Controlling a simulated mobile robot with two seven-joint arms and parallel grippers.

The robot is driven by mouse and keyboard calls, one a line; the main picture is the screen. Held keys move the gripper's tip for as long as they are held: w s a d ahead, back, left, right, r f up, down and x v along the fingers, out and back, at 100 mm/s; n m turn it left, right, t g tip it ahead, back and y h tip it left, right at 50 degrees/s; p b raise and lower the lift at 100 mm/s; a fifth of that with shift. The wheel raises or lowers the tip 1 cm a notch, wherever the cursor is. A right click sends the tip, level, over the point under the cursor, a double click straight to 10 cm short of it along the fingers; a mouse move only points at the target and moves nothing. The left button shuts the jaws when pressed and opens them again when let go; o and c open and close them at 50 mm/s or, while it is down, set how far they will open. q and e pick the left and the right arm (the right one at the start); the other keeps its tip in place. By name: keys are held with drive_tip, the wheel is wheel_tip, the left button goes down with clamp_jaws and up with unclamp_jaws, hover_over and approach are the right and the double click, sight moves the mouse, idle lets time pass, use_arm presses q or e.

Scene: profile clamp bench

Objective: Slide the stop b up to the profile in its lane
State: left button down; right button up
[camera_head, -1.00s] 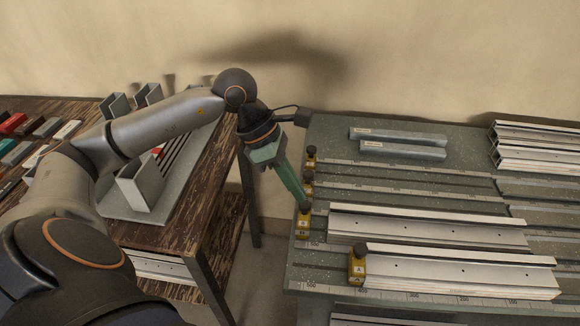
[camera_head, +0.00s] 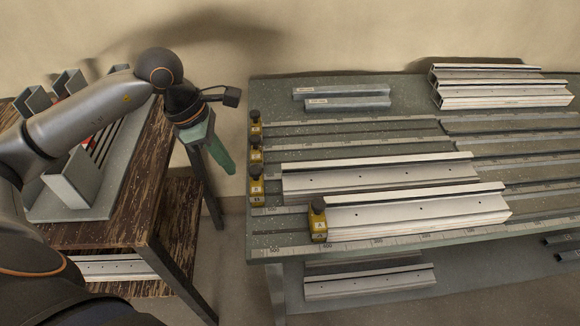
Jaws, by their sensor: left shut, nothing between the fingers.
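Stop b (camera_head: 257,188), a yellow block with a black knob, sits at the left end of the second lane from the front. The profile in its lane (camera_head: 380,179), a long pale rail, lies to its right, with a small gap between them. My left gripper (camera_head: 231,170) has green fingers, shut and empty. It hangs to the left of stop b, off the bench's left edge and apart from the stop. My right gripper is not in view.
Front stop a (camera_head: 318,224) appears against the front profile (camera_head: 415,211). Two more stops (camera_head: 256,150) stand in the lanes behind. Grey bars (camera_head: 345,104) and stacked profiles (camera_head: 500,88) lie at the back. A wooden table (camera_head: 150,200) stands left, across a gap.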

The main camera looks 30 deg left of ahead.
sight(253, 170)
use_arm(q)
drive_tip(key=shift+w+d+f+p, duration=0.25)
drive_tip(key=shift+w+d+p, duration=0.15)
drive_tip(key=shift+d, duration=0.25)
drive_tip(key=shift+w+d+f+p, duration=0.25)
drive_tip(key=shift+w+d+p, duration=0.1)
drive_tip(key=shift+d, duration=0.35)
drive_tip(key=shift+w+d+f+p, duration=0.25)
drive_tip(key=shift+w+d+p, duration=0.15)
drive_tip(key=shift+d, duration=0.25)
drive_tip(key=shift+w+d+p, duration=0.3)
drive_tip(key=shift+w+d, duration=0.25)
drive_tip(key=shift+d, duration=0.35)
drive_tip(key=shift+w+d, duration=0.5)
drive_tip(key=shift+d, duration=0.3)
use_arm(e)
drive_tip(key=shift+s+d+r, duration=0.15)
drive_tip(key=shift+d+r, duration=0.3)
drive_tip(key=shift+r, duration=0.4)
use_arm(q)
drive_tip(key=shift+w+d, duration=0.25)
drive_tip(key=shift+d, duration=0.2)
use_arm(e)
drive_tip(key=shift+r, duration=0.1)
use_arm(q)
drive_tip(key=shift+a+f, duration=0.1)
